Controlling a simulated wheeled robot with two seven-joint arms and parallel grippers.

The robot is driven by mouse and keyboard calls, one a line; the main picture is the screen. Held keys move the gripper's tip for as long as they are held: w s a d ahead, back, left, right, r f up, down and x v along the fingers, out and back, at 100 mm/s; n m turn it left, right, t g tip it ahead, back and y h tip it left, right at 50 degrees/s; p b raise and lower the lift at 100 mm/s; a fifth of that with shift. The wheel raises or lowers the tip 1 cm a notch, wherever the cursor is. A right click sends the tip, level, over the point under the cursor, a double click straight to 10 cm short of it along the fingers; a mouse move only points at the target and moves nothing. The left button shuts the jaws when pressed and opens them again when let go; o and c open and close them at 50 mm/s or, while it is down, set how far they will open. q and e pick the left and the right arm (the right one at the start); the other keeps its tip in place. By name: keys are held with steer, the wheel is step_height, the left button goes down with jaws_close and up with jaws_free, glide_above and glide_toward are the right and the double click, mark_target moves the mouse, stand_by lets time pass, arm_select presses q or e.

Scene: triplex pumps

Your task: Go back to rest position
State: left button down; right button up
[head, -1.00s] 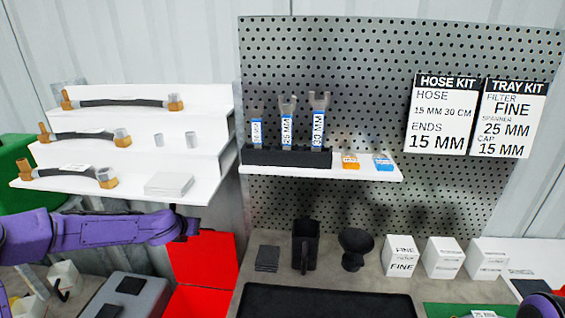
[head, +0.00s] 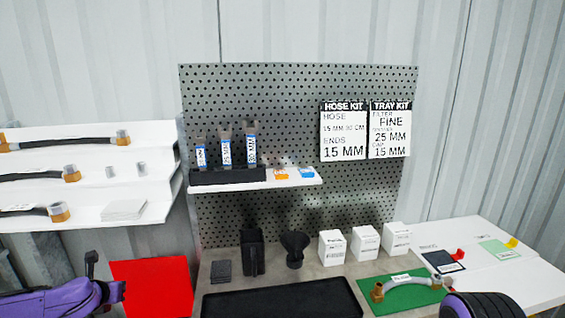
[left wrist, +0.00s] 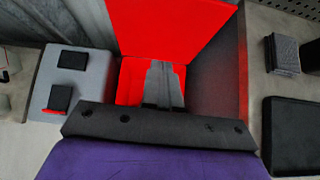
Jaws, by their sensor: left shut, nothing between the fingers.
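My left arm comes in low at the left of the head view, beside the red box and below the white shelves. In the left wrist view my left gripper (left wrist: 166,70) points at the red box (left wrist: 205,22), its grey fingers together with nothing between them. The red box also shows in the head view (head: 152,285). Part of my right arm shows at the bottom right of the head view; its gripper is out of the picture.
A white stepped shelf (head: 150,205) with hoses stands at left. A pegboard (head: 290,85) rises behind the bench, with a black tray (head: 283,300) in front. A green mat (head: 425,292) bears a hose (head: 408,281). A grey block (left wrist: 84,98) is beside the red box.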

arm_select(q)
steer(key=s+d+f+m+g+y+b, duration=0.25)
steer(key=s+d+f+m, duration=1)
steer(key=m, duration=0.75)
steer(key=s+d+f+m+g, duration=0.1)
steer(key=s+f+m, duration=0.2)
steer(key=s, duration=0.5)
steer(key=s+d+f+m+g+b, duration=0.1)
steer(key=s+f+m, duration=0.3)
steer(key=s, duration=0.5)
steer(key=s+d+f+m+g+h, duration=0.1)
steer(key=s+d+f+m+g, duration=0.1)
steer(key=s+f, duration=0.4)
steer(key=shift+s+d+f+m+b, duration=0.25)
steer(key=shift+s+d+m+b, duration=0.2)
steer(key=shift+s+m, duration=0.8)
arm_select(e)
step_height(320, 180, down, 4)
steer(key=shift+w+f, duration=0.15)
